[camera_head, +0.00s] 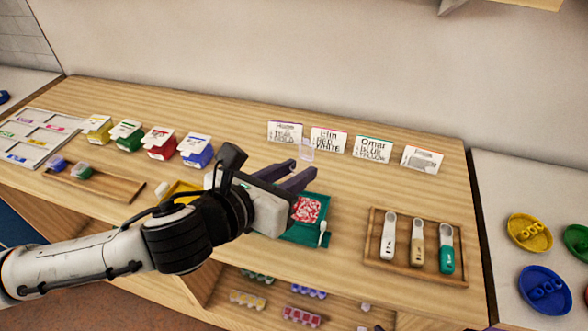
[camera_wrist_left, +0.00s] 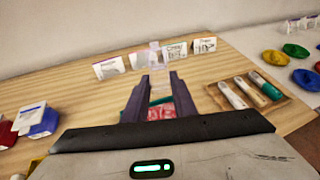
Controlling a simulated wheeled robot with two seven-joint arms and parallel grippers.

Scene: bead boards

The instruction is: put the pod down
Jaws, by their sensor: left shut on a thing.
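My left gripper (camera_head: 300,172) reaches over the middle of the table and is shut on a small clear pod (camera_head: 306,150). The pod shows at and just beyond the fingertips. In the left wrist view the two dark fingers of the left gripper (camera_wrist_left: 161,78) point at the name cards, with the clear pod (camera_wrist_left: 155,52) at their tips. Its see-through walls make its edges and contents hard to tell. Below the fingers lies a teal tray (camera_head: 290,236) with a red-and-white patch, partly hidden by the gripper.
Name cards (camera_head: 328,139) stand at the back. Yellow, green, red and blue boxes (camera_head: 160,142) stand left. A wooden tray (camera_head: 115,186) holds blue and green-topped pods. Another tray (camera_head: 375,258) holds three handled tools. Bare wood lies between the boxes and cards.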

